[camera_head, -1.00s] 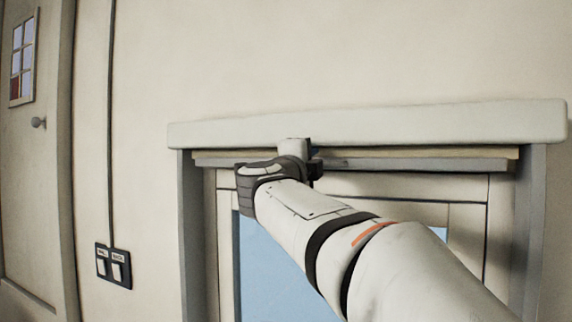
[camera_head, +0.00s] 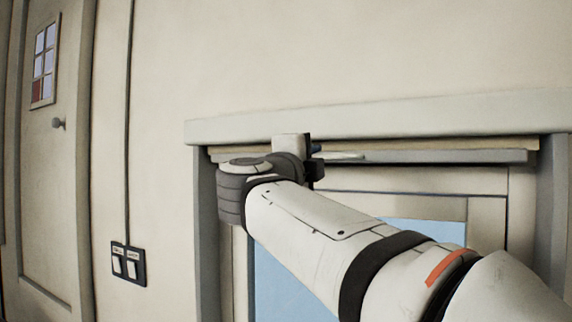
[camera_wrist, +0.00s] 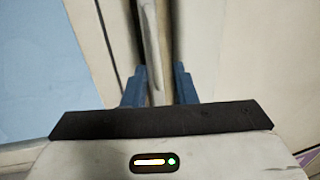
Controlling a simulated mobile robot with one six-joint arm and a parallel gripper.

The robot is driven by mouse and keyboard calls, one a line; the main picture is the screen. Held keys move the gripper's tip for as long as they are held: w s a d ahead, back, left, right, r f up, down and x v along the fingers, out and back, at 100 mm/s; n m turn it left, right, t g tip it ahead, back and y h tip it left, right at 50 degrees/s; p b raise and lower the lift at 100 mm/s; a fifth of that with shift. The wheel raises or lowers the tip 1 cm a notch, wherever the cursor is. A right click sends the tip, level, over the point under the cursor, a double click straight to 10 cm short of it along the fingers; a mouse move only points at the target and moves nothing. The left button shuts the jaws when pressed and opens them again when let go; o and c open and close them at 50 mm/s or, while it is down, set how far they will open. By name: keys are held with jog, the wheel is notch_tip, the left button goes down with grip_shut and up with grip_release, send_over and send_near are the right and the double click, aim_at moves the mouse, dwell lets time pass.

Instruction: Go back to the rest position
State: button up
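My gripper (camera_wrist: 159,67) shows two blue fingers standing apart in the wrist view. A pale narrow bar (camera_wrist: 150,40) reaches down into the gap between them; I cannot tell whether either finger touches it. In the head view my arm reaches up from the lower right, and the gripper (camera_head: 316,150) is small and partly hidden behind my wrist, just under the pale ledge. No held thing shows clearly.
A pale ledge (camera_head: 400,115) runs above a grey-framed opening with a panel and blue pane (camera_head: 275,285). A double switch (camera_head: 128,263) is on the wall at left, and a door (camera_head: 65,190) with a round knob stands farther left. The upper wall is clear.

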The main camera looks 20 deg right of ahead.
jog(key=shift+a, duration=0.1)
dwell(0.4)
jog(key=a+f+n+y+b, duration=0.1)
jog(key=a+f+n+y, duration=0.35)
jog(key=f+n, duration=0.3)
jog(key=a+f+n+t+y+b, duration=0.1)
jog(key=a+f+n+y, duration=0.2)
jog(key=f+n+y, duration=0.4)
jog(key=a+f+n+y+b, duration=0.1)
jog(key=a+f+n+y, duration=0.35)
jog(key=f+n, duration=0.35)
jog(key=s+d+f+n+g+h+b, duration=0.1)
jog(key=s+d+f+n+g, duration=0.1)
jog(key=s+f+g, duration=0.4)
jog(key=s+d+f+n+g+h+b, duration=0.1)
jog(key=s+d+f+g, duration=0.4)
jog(key=s+f, duration=0.9)
notch_tip(320, 180, down, 10)
jog(key=shift+d+n+g, duration=0.2)
jog(key=shift+n+g, duration=0.35)
jog(key=shift+g, duration=0.25)
jog(key=shift+w, duration=0.1)
